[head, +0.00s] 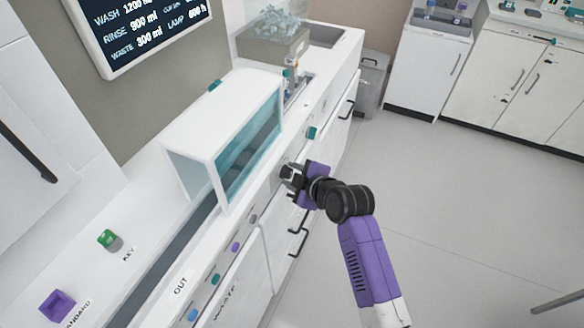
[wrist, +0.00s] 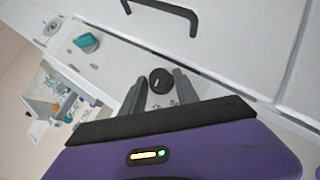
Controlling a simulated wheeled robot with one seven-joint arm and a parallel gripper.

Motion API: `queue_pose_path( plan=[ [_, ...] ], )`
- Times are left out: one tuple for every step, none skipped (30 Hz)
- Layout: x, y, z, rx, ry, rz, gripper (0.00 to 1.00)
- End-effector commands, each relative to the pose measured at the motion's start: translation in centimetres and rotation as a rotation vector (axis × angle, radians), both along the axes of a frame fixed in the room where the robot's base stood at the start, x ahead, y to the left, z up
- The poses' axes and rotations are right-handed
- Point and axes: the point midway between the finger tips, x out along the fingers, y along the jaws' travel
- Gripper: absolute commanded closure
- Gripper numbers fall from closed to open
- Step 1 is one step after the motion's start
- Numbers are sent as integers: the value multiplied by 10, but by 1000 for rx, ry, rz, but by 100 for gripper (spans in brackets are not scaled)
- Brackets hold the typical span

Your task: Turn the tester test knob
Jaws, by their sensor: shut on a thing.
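A round black knob (wrist: 161,79) with a small pale mark sits on the pale front panel in the wrist view. My gripper (wrist: 160,85) has one grey finger on each side of it and is shut on it. In the head view my gripper (head: 288,173) is at the counter's front panel, just right of the white housing (head: 208,118) with a teal glass window. There the fingers mostly hide the knob. How far it is turned cannot be told.
A teal control (head: 312,133) sits farther along the panel, with several coloured buttons (head: 235,247) nearer. Drawer handles (head: 298,241) stick out below. A green key piece (head: 109,240) and a purple block (head: 57,305) are on the left counter.

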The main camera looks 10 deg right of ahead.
Motion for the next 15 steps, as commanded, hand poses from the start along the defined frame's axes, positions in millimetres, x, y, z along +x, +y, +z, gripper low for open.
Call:
queue_pose_path(
  plan=[
    [2, -2, 6, 26, 36, -1, 100],
    [2, -2, 6, 43, 59, -1, 100],
    [3, -2, 6, 65, 89, -2, 100],
    [3, -2, 6, 81, 110, -1, 100],
    [3, -2, 6, 96, 132, -1, 100],
    [4, -3, 5, 117, 160, -1, 100],
    [4, -3, 5, 131, 180, -1, 100],
    [4, -3, 5, 145, 199, -1, 100],
    [5, -3, 5, 165, 226, -1, 100],
    [5, -4, 5, 178, 243, -1, 100],
    [5, -4, 5, 190, 262, -1, 100],
    [5, -4, 5, 206, 283, -1, 100],
    [6, -4, 5, 218, 298, -1, 100],
    [6, -4, 4, 228, 313, -1, 100],
    [6, -4, 4, 241, 332, 0, 100]
  ],
)
